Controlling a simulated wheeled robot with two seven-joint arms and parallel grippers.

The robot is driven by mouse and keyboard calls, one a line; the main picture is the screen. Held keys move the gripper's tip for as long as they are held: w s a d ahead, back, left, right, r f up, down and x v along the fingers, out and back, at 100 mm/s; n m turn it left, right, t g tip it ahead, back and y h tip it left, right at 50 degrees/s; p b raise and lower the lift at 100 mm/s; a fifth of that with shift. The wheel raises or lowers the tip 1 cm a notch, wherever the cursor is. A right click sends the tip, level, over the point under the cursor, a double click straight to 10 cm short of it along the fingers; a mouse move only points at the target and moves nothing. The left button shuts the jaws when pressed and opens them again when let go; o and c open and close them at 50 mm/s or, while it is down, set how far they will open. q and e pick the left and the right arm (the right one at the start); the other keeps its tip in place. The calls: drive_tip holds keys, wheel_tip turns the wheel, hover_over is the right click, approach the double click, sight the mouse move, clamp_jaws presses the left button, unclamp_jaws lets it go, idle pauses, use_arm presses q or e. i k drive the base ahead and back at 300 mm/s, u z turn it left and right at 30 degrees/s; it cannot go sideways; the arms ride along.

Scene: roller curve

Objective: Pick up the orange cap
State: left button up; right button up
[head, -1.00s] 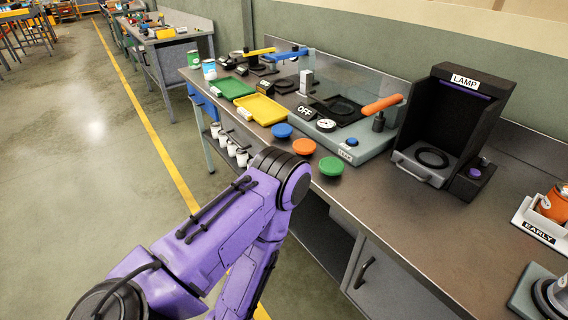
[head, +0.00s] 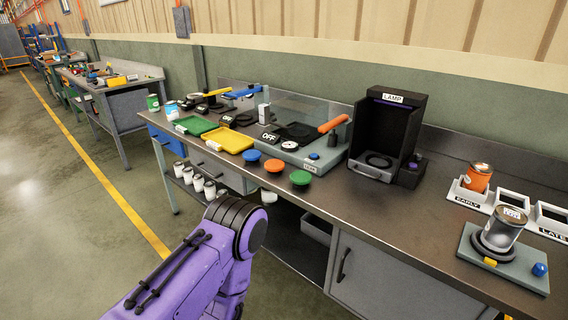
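The orange cap (head: 274,170) is a round lid on the bench top near its front edge. It sits between a blue cap (head: 251,157) on its left and a green cap (head: 300,179) on its right, close to both but apart. A purple arm of mine reaches in from the bottom, in front of the bench and below the caps. Neither of my grippers shows in the head view.
Behind the caps stands a grey press unit (head: 312,160) with an orange handle. A black lamp box (head: 387,130), a white tray (head: 471,196) with an orange can, and a grey stand (head: 505,266) with a can are further right. Yellow (head: 228,138) and green trays lie left.

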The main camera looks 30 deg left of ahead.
sight(275, 164)
drive_tip(key=u, duration=0.4)
drive_tip(key=i, duration=0.65)
drive_tip(key=z, duration=3.65)
drive_tip(key=k, duration=2.05)
drive_tip(key=u, duration=0.1)
